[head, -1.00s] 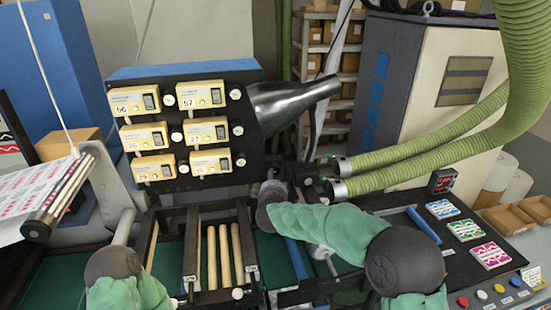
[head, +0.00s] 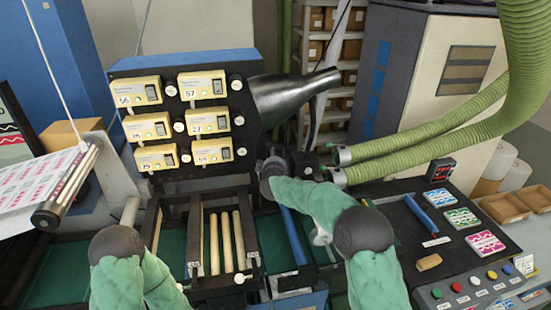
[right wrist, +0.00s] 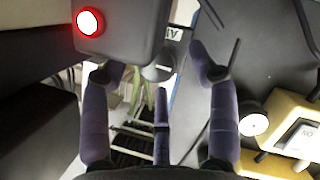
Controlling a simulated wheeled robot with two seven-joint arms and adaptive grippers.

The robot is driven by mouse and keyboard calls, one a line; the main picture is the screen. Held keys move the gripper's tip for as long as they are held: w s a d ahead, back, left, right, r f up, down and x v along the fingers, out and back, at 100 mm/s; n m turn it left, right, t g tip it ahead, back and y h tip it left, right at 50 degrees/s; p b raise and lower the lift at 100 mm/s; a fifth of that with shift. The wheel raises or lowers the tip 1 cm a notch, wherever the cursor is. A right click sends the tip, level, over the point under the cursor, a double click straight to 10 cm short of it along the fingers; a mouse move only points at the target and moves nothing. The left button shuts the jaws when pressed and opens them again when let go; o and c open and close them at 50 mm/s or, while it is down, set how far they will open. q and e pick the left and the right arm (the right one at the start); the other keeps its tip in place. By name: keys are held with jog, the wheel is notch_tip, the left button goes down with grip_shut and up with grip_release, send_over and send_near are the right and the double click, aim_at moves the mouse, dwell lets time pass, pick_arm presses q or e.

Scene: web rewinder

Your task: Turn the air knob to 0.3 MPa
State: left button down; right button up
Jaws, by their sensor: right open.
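My right gripper (right wrist: 157,78) is open, its purple fingers spread apart in the right wrist view. A pale grey round part (right wrist: 158,70), apparently the air knob, lies between the fingertips, under a small white label that is hard to read. No finger clearly touches it. The knob's pressure reading cannot be made out. In the head view the right gripper (head: 272,166) is at the black machine, right of the counter panel, and its fingers are mostly hidden by my wrist. My left arm shows at the lower left, but its gripper is not in view.
A dark box with a red-ringed white lamp (right wrist: 89,21) is close beside the fingers. The counter panel (head: 188,120) stands left of the gripper. Two green hoses (head: 430,150) run to the right. A wooden block (head: 428,262) lies on the right console near several coloured buttons.

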jog(key=shift+x, duration=0.75)
jog(key=shift+s, duration=0.15)
jog(key=shift+c, duration=0.3)
jog(key=c, duration=1)
jog(key=shift+d+r+m+g+y, duration=0.1)
jog(key=shift+m+g+y, duration=0.3)
jog(key=shift+m+y, duration=0.85)
jog(key=shift+c, duration=0.2)
jog(key=shift+m+h, duration=0.25)
jog(key=shift+h, duration=0.1)
jog(key=o, duration=1.1)
